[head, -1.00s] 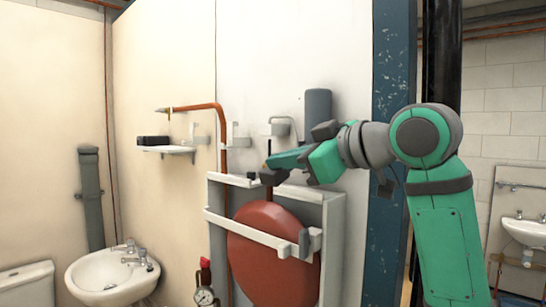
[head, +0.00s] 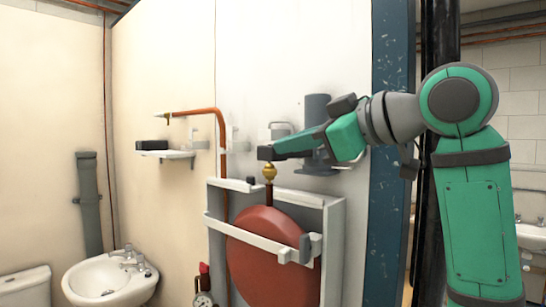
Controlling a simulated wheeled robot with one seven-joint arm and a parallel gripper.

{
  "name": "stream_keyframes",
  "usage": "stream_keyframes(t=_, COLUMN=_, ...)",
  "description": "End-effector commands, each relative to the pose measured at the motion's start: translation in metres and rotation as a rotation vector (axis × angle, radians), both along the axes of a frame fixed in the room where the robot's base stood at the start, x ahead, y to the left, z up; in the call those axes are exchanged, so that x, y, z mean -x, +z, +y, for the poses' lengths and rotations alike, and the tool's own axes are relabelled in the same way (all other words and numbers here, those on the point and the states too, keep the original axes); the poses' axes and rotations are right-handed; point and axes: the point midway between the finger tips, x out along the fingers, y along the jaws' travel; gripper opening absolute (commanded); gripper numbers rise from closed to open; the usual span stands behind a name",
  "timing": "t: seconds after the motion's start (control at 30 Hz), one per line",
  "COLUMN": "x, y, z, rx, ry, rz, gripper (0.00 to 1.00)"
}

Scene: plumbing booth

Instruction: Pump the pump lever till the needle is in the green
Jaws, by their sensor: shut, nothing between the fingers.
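My gripper (head: 266,153) is shut and empty. It is above the red expansion vessel (head: 262,240), near a brass fitting (head: 269,172) on top of it; I cannot tell whether it touches the fitting. A dark grey upright cylinder (head: 317,112), perhaps the pump, is on the white wall behind my arm. My arm covers part of it, and I cannot make out a pump lever for sure. A round gauge (head: 203,300) is at the bottom edge, cut off by the frame. Its needle and any green zone are too small to read.
A pale frame (head: 333,215) with a crossbar surrounds the vessel. A copper pipe (head: 220,125) runs down on the left. A small shelf (head: 165,153) is on the wall, and a white basin (head: 108,282) stands at lower left. A blue post (head: 388,220) is right of the frame.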

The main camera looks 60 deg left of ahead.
Motion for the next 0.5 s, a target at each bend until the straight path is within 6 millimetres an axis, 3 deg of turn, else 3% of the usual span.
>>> stream_keyframes(t=0.2, x=-0.004, y=0.010, z=-0.035, rx=-0.003, ry=0.011, rz=0.000, gripper=0.00)
stream_keyframes(t=0.5, x=-0.007, y=0.016, z=-0.055, rx=-0.003, ry=0.017, rz=-0.001, gripper=0.00)
